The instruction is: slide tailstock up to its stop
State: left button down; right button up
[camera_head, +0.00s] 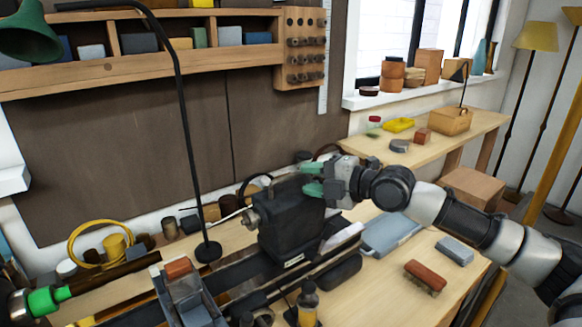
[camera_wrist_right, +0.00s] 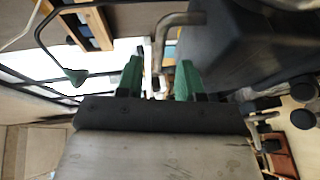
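The tailstock (camera_head: 290,222) is a dark block on the lathe bed (camera_head: 325,262), with a metal spindle pointing left. My right gripper (camera_head: 314,179) is at the upper right of the tailstock, its green fingertips pointing left. In the right wrist view, my right gripper (camera_wrist_right: 158,78) has its two green fingers spread apart. A bent metal lever (camera_wrist_right: 164,42) shows between and beyond the fingers; I cannot tell whether either finger touches it. The dark tailstock body (camera_wrist_right: 230,45) fills the upper right there. The stop cannot be made out.
A black lamp stand (camera_head: 190,150) rises behind the bed, left of the tailstock. A grey carriage (camera_head: 190,300) with a reddish block is on the left. A brush (camera_head: 425,275), a grey block (camera_head: 455,250) and a blue-grey case (camera_head: 390,234) lie on the bench at right.

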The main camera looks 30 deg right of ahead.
aim_at(294, 177)
jog(key=p+x, duration=0.1)
jog(key=x, duration=0.2)
jog(key=shift+w+a, duration=0.2)
jog(key=shift+w, duration=0.15)
jog(key=shift+p+x, duration=0.45)
jog(key=shift+x, duration=0.3)
jog(key=shift+f, duration=0.1)
grip_shut()
